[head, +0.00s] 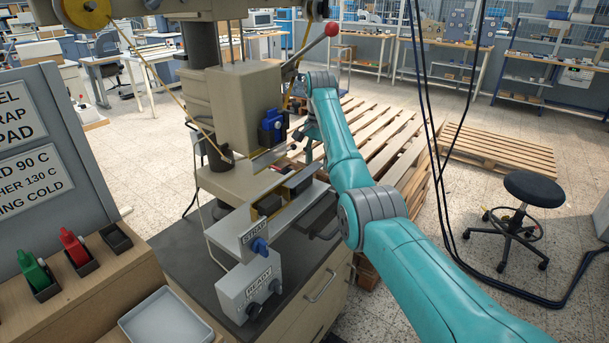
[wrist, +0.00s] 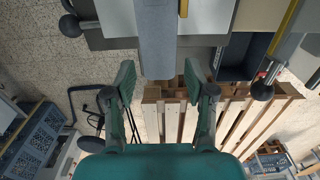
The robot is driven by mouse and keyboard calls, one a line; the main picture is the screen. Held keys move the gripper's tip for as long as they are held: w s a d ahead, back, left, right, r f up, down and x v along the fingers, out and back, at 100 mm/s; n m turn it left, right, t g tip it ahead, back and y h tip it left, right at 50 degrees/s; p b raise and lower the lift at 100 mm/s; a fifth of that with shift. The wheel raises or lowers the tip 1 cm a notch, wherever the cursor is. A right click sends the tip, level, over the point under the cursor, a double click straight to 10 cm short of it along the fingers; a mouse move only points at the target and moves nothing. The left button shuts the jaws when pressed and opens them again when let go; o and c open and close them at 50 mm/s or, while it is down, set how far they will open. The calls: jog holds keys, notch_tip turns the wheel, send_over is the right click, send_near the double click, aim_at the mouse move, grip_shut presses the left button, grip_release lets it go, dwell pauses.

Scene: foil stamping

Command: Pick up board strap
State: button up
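A flat grey strip (wrist: 156,38), which looks like the board strap, lies over a pale plate on the machine in the wrist view. Its free end sticks out past the plate edge. My gripper (wrist: 159,72) is open, with one finger on each side of that end and visible gaps between. In the head view my gripper (head: 304,137) is beside the press bed, partly hidden by my arm. A grey strip (head: 268,160) shows there in front of the press. Whether the fingertips are level with the strip cannot be told.
The press (head: 235,105) has a red-knobbed lever (head: 332,30). A box marked READY (head: 252,290) stands on the bench below a STRAP sign (head: 255,233). A dark open tray (wrist: 240,58) is right of the strip. Wooden pallets (head: 385,140) lie beyond my arm.

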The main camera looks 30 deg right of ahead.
jog(key=c, duration=0.5)
jog(key=shift+r, duration=0.25)
